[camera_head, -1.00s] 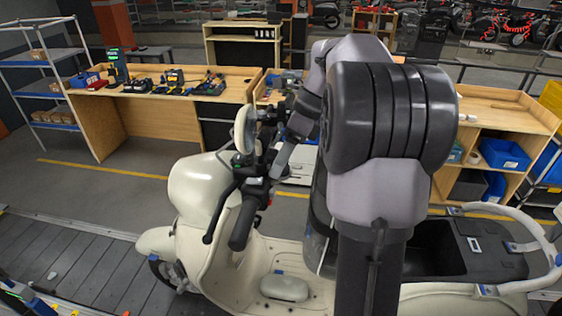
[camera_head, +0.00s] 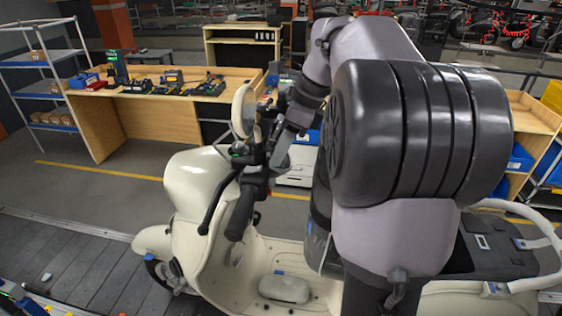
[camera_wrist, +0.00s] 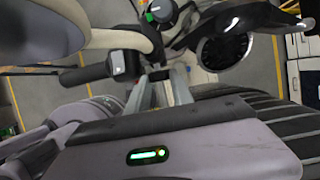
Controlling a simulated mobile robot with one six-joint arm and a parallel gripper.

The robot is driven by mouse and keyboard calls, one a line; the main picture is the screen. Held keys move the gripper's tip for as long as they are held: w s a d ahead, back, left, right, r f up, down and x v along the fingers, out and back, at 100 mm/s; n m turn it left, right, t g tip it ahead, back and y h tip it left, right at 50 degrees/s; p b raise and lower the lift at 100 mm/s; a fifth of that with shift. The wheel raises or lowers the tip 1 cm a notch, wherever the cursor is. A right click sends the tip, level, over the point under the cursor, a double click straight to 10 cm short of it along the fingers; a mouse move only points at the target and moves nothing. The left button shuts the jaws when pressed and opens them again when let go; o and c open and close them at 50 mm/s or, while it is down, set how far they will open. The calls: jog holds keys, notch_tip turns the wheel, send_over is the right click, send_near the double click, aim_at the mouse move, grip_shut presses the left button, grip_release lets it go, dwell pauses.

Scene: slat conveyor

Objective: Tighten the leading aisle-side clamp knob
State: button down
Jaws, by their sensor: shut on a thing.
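A cream scooter (camera_head: 185,205) stands on the slat conveyor (camera_head: 75,245), facing left. My gripper (camera_head: 274,168) is beside its handlebar, behind the grip, and is partly hidden by the handlebar parts. In the wrist view my gripper (camera_wrist: 160,78) has its fingers close together among dark handlebar parts. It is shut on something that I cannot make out. The dark grip (camera_wrist: 85,75) is to the left of the fingers, and a round dark dial-like part (camera_wrist: 222,50) is to the right. I cannot pick out a clamp knob clearly in either view.
The scooter's round mirror (camera_head: 243,112) rises close to my arm. A wooden bench (camera_head: 150,100) with tools stands behind, across a grey aisle with a yellow line (camera_head: 95,171). Shelves (camera_head: 45,75) stand at the left. My own arm hides much of the right side.

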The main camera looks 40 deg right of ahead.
jog(key=t+h+b, duration=0.1)
jog(key=b, duration=0.4)
jog(key=n+t+h+b, duration=0.1)
jog(key=t+h+b, duration=0.1)
jog(key=b, duration=0.2)
jog(key=t+h+b, duration=0.1)
jog(key=b, duration=0.4)
jog(key=shift+s+a+f+h+b, duration=0.3)
jog(key=shift+s+a+b, duration=0.05)
jog(key=shift+a, duration=0.05)
jog(key=shift+r+t, duration=0.15)
jog(key=shift+t, duration=0.15)
jog(key=c, duration=1.1)
grip_release()
